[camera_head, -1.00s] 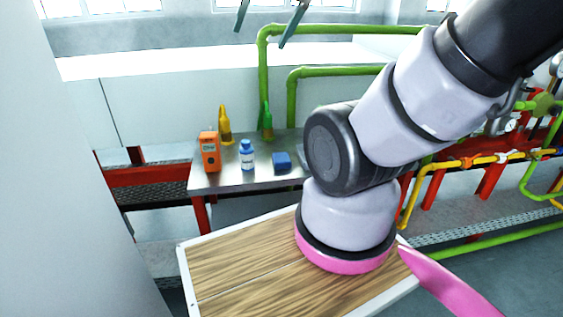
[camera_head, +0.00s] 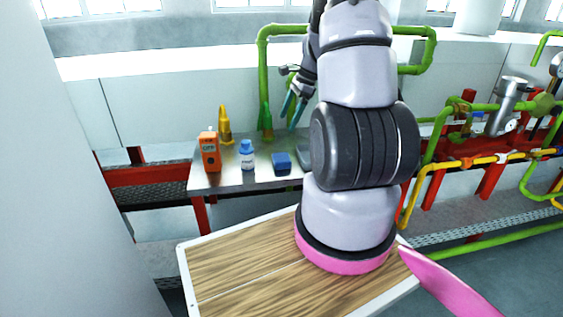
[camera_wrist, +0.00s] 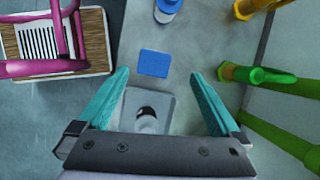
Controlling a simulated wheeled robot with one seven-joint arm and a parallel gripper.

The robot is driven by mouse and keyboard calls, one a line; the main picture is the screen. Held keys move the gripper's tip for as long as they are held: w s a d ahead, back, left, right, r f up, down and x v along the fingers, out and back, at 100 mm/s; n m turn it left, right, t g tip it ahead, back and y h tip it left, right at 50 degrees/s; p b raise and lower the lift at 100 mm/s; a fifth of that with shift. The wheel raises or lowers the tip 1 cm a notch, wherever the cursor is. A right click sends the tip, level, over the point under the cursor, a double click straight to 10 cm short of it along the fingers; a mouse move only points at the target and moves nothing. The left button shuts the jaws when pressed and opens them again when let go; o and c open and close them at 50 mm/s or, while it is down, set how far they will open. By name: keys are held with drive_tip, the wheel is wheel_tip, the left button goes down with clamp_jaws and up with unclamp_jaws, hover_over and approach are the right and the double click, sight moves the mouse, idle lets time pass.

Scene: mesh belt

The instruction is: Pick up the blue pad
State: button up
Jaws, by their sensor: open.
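The blue pad (camera_head: 281,161) is a small blue block lying on the metal table (camera_head: 225,181), right of a blue-capped bottle. It also shows in the wrist view (camera_wrist: 154,63), flat, above the space between my fingertips. My gripper (camera_head: 294,111) has teal fingers and hangs above the back right part of the table, higher than the pad and apart from it. In the wrist view my gripper (camera_wrist: 158,77) is open with nothing between its fingers.
A grey object (camera_head: 304,156) lies right of the pad. Green pipes (camera_head: 264,70) rise behind.

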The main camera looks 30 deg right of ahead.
drive_tip(key=m, duration=0.2)
approach(282, 157)
drive_tip(key=x, duration=0.3)
drive_tip(key=shift+w+a+f, duration=0.15)
drive_tip(key=shift+w+f, duration=0.05)
drive_tip(key=shift+w, duration=0.05)
drive_tip(key=x, duration=0.5)
drive_tip(key=shift+s+f, duration=0.1)
drive_tip(key=shift+f, duration=0.25)
drive_tip(key=c, duration=1.1)
wheel_tip(282, 157, up, 10)
